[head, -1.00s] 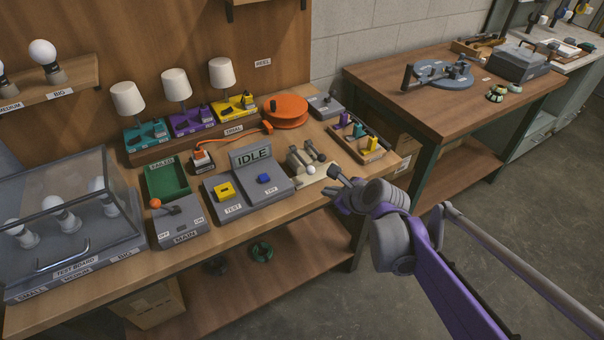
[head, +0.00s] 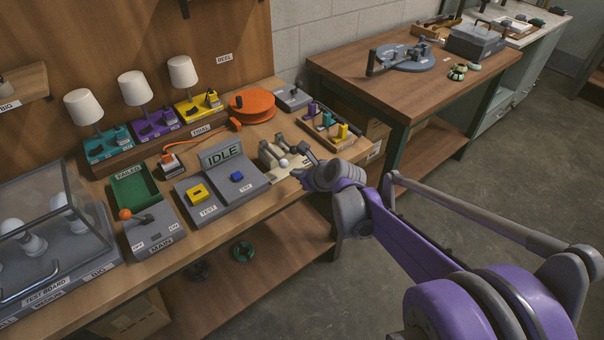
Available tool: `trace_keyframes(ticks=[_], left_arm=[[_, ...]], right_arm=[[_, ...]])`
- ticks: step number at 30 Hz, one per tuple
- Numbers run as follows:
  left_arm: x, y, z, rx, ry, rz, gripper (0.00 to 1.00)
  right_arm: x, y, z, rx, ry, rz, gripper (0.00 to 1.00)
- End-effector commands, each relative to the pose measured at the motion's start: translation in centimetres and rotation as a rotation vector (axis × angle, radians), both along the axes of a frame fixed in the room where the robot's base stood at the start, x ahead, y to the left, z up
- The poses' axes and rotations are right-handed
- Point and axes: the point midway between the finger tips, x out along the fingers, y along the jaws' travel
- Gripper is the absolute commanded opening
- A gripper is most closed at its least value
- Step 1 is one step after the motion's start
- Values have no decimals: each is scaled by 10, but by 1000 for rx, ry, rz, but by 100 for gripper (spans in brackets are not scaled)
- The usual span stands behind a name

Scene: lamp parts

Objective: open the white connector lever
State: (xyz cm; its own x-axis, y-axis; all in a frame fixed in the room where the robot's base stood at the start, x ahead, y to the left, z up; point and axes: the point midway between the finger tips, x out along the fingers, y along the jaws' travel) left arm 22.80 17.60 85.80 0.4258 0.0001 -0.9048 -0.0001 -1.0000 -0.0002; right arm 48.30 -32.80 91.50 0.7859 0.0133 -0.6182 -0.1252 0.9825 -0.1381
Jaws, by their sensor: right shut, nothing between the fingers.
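The white connector (head: 291,171) is a small pale fixture near the front edge of the workbench, right of the IDLE console. Its lever ends in a white ball knob (head: 283,163), with grey parts behind it. My right gripper (head: 301,164) is shut and empty, just right of the knob. It covers the right part of the connector, and I cannot tell whether it touches it. How far the lever is raised is too small to tell. My left gripper is not in view.
The IDLE console (head: 222,184) stands close on the left. A wooden tray (head: 357,139) with coloured pieces lies behind and right of the connector. The orange reel (head: 252,106) is farther back. A second table (head: 420,91) stands at the right, with open floor before it.

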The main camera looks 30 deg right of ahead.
Motion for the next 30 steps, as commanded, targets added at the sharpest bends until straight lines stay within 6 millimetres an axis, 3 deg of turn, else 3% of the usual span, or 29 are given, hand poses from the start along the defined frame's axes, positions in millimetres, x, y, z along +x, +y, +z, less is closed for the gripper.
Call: trace_keyframes(ticks=[3,9,30], left_arm=[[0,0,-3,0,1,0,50],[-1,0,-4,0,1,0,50],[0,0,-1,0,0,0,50]], right_arm=[[17,1,-14,0,-1,2,0],[34,1,-27,-1,0,1,0],[38,-7,-26,-3,21,-2,0]])
